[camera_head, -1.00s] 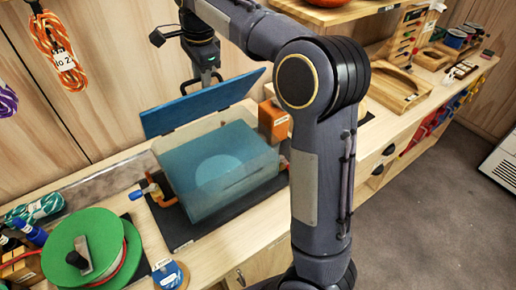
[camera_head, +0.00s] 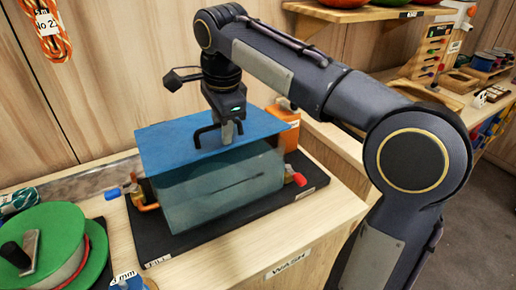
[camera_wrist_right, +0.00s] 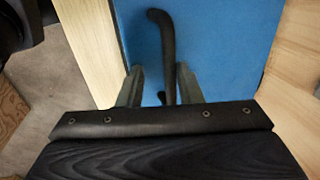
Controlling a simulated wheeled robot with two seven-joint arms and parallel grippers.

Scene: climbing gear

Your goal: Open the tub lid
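The tub (camera_head: 222,190) is a see-through, blue-grey box on a black tray (camera_head: 172,243) on the bench. Its blue lid (camera_head: 165,145) lies over the top at a low angle; I cannot tell if it sits fully down. A black bar handle (camera_head: 199,137) stands on the lid. My right gripper (camera_head: 227,138) points down at the lid beside the handle. In the right wrist view its fingers (camera_wrist_right: 160,88) are apart, with the handle (camera_wrist_right: 166,50) between them, closer to the right finger. The blue lid (camera_wrist_right: 215,40) fills the background there. My left gripper is not in view.
Taps with a blue handle (camera_head: 113,193) and a red handle (camera_head: 299,179) stick out at the tub's sides. A green reel (camera_head: 52,238) stands at left and an orange box (camera_head: 284,125) behind right. The bench front by the WASH label is clear.

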